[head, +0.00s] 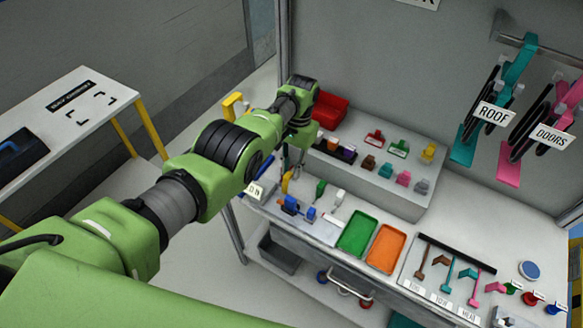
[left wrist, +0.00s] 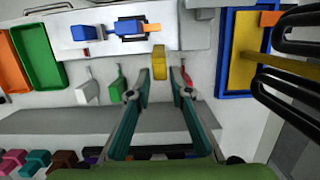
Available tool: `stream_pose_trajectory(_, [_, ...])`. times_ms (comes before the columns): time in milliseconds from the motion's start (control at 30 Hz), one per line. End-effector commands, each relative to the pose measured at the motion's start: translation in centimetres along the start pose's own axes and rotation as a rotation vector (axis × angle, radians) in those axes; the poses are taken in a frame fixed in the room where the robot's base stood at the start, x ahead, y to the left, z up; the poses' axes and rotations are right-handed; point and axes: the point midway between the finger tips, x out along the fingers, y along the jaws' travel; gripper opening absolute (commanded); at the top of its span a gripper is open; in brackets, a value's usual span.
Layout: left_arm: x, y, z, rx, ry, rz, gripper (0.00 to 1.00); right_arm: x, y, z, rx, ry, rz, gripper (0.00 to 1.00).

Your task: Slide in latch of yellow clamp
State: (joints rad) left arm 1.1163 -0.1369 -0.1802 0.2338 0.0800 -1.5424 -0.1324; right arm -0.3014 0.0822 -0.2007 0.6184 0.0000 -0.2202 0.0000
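A yellow clamp (left wrist: 159,62) stands out at the near edge of a white board in the left wrist view. It lies just beyond and between the tips of my left gripper (left wrist: 160,90). The teal fingers are spread with a gap between them, and nothing is held. In the head view the yellow clamp (head: 287,182) shows small below the end of my left arm, partly covered. The clamp's latch is too small to make out. My right gripper is in neither view.
A green clamp (head: 320,189) and a white one (head: 338,197) stand beside the yellow clamp. Blue parts (head: 291,206) lie on the white board. A green tray (head: 358,234) and an orange tray (head: 385,249) are to the right. A grey raised shelf (head: 375,187) stands behind.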

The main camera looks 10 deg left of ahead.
Motion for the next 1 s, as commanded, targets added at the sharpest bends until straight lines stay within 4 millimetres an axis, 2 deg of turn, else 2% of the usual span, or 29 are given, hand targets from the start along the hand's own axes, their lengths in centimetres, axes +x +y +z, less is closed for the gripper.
stream_pose_trajectory(167, [-0.8, -0.1, -0.1, 0.0, 0.003, -0.001, 0.19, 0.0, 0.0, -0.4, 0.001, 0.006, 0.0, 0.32])
stream_pose_trajectory(267, [-2.0, -0.1, -0.2, 0.0, 0.005, -0.001, 0.19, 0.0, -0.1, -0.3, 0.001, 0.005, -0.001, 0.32])
stream_pose_trajectory(500, [-7.2, -0.1, -0.2, 0.0, 0.004, -0.001, 0.19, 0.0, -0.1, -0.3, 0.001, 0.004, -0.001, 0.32])
stream_pose_trajectory(700, [-10.5, 0.0, -0.2, 0.0, 0.001, 0.0, 0.19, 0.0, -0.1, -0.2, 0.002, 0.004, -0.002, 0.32])
stream_pose_trajectory(833, [-11.6, 0.0, -0.2, 0.001, -0.001, 0.001, 0.19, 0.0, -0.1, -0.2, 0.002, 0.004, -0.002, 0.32])
stream_pose_trajectory(1000, [-12.0, 0.0, -0.1, 0.001, -0.002, 0.001, 0.19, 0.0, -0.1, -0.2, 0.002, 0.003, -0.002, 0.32])
